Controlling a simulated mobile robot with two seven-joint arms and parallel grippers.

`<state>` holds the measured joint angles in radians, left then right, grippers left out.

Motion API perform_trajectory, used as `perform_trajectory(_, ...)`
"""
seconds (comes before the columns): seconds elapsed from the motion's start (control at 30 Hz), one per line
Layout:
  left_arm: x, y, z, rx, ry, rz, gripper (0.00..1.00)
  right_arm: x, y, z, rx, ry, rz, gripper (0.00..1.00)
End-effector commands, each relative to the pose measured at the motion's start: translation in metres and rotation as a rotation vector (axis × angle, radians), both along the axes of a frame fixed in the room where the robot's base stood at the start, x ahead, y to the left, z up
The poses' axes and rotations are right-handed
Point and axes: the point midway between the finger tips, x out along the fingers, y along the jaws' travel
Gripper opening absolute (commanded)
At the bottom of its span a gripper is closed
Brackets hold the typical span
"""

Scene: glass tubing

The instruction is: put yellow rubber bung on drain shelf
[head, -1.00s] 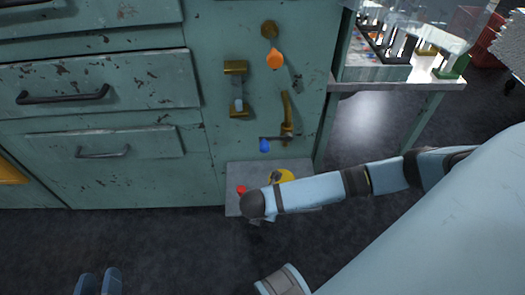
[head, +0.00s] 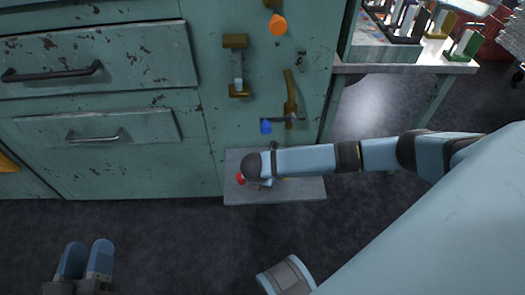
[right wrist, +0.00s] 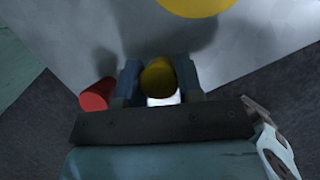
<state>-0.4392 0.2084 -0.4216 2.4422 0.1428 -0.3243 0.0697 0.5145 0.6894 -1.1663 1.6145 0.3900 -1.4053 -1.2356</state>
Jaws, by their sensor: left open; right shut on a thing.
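The yellow rubber bung (right wrist: 157,78) is between the fingers of my right gripper (right wrist: 158,82) in the right wrist view. A grey slab, which looks like the drain shelf (head: 290,195), sticks out low at the cabinet's foot; its pale surface also shows in the right wrist view (right wrist: 75,35). My right gripper is over or near the slab; I cannot tell if the bung touches it. In the head view my right arm hides the bung and most of the gripper. My left gripper (head: 86,262) is open and empty, low at the left.
A red cylinder (right wrist: 97,94) is close beside my right gripper. A yellow round thing (right wrist: 198,4) lies on the slab. Above are a blue-tipped tap (head: 265,127), a brass bracket (head: 236,65) and an orange knob (head: 278,24). A table with racks (head: 385,50) stands right.

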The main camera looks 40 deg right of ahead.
Motion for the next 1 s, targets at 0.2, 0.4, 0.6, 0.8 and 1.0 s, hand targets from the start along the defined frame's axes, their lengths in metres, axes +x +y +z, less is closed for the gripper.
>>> perform_trajectory(0.2, 0.000, -0.001, -0.008, 0.013, 0.022, -0.007, 0.43, 0.003, -0.002, -0.003, 0.000, -0.002, -0.001, 0.12)
perform_trajectory(0.4, 0.000, -0.001, -0.006, 0.012, 0.020, -0.007, 0.43, 0.002, -0.002, -0.004, -0.001, -0.001, -0.001, 0.12)
perform_trajectory(0.6, 0.000, -0.001, -0.006, 0.010, 0.019, -0.006, 0.43, 0.003, -0.002, -0.005, 0.000, -0.002, -0.001, 0.59)
perform_trajectory(0.8, 0.000, -0.001, -0.006, 0.009, 0.018, -0.006, 0.43, 0.003, -0.002, -0.005, 0.000, -0.002, -0.001, 0.59)
perform_trajectory(1.0, 0.000, 0.000, 0.007, -0.003, -0.006, 0.002, 0.43, -0.001, 0.004, 0.016, 0.000, -0.002, 0.001, 0.59)
